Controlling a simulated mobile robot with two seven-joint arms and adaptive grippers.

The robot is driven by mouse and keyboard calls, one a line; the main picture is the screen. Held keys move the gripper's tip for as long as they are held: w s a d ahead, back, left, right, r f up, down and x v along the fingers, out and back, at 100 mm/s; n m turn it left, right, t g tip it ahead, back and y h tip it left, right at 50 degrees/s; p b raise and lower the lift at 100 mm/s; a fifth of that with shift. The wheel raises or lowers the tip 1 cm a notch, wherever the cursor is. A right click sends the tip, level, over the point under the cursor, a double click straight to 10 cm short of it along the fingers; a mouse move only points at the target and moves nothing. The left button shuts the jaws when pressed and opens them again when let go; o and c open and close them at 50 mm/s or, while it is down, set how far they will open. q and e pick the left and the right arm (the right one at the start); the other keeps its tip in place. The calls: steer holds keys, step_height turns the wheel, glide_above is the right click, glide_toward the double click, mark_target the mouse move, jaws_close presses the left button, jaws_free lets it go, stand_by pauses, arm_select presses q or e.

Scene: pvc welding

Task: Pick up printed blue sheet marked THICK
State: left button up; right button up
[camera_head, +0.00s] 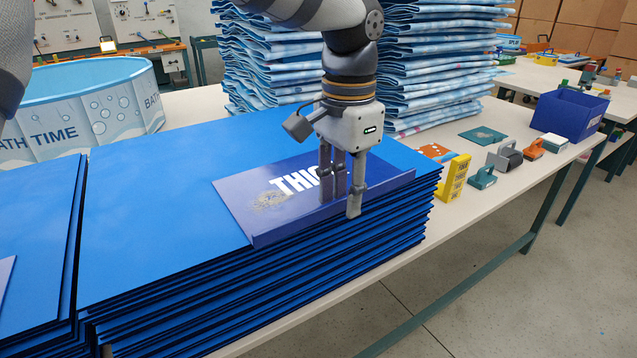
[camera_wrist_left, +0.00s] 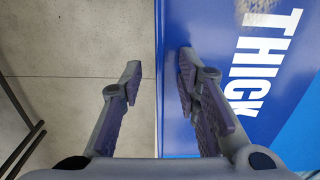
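The printed blue sheet marked THICK (camera_head: 240,203) lies on top of a tall stack of plain blue sheets (camera_head: 160,190), near the stack's front right edge. It is darker blue, with white letters partly hidden by my gripper and a speckled patch. My left gripper (camera_head: 340,205) points down at the sheet's front edge with its fingers apart. In the left wrist view, the fingers (camera_wrist_left: 157,78) are on either side of the edge, one over the sheet (camera_wrist_left: 215,45) and one over the floor. Whether they touch the sheet I cannot tell. My right gripper is not in view.
Stacks of folded patterned sheets (camera_head: 440,70) stand behind. A round BATH TIME pool (camera_head: 100,110) is at the back left. A yellow block (camera_head: 453,178), small tools and a blue bin (camera_head: 568,115) sit on the table at right. The floor in front is clear.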

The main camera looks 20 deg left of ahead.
arm_select(q)
jaws_close()
steer(key=shift+r, duration=0.15)
